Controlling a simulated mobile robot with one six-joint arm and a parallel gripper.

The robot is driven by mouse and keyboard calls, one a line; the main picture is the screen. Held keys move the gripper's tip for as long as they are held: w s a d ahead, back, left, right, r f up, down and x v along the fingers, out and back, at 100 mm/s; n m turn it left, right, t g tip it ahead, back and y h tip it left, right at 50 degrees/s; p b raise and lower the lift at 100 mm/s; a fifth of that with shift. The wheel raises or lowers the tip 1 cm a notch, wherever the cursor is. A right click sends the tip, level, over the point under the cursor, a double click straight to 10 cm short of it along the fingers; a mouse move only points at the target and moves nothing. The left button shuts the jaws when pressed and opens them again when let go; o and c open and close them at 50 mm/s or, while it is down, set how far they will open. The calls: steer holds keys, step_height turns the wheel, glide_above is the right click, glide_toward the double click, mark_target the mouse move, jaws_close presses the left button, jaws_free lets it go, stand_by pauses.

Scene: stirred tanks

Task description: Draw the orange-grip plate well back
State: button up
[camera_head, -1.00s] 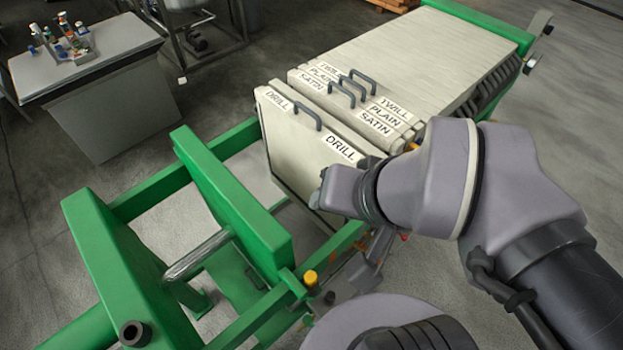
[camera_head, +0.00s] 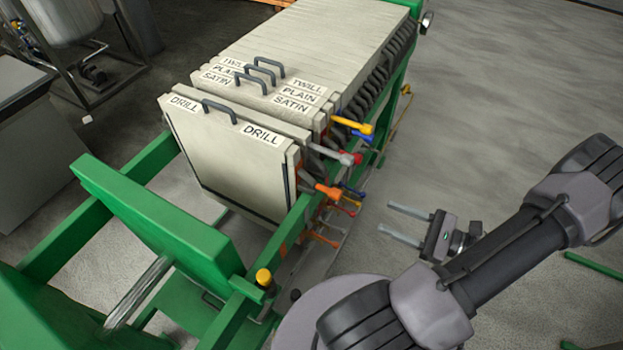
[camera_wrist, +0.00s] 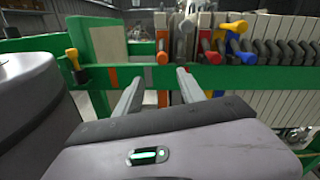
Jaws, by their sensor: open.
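The orange grip (camera_head: 328,190) sticks out at the right side of the pack, low beside the front pale plate (camera_head: 225,160), which is labelled DRILL and has a grey handle on top. It appears to belong to that plate. In the wrist view the orange grip (camera_wrist: 162,55) sits just beyond and between my fingertips, above the green rail. My gripper (camera_head: 385,218) is open and empty, out to the right of the pack, its two fingers pointing at the grips and apart from them. It also shows in the wrist view (camera_wrist: 161,76).
Yellow (camera_head: 360,126), red (camera_head: 357,158) and blue (camera_head: 352,190) grips crowd near the orange one. Plates labelled SATIN, PLAIN and TWILL (camera_head: 265,85) stand behind. A green frame (camera_head: 160,215) has a yellow-capped post (camera_head: 263,278). Floor at right is mostly open.

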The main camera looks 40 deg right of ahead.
mark_target(328, 193)
steer(key=b+x, duration=0.1)
steer(key=x, duration=0.7)
steer(key=b+x, duration=0.2)
steer(key=x, duration=0.7)
steer(key=shift+w+d, duration=0.2)
steer(key=shift+c, duration=0.5)
jaws_close()
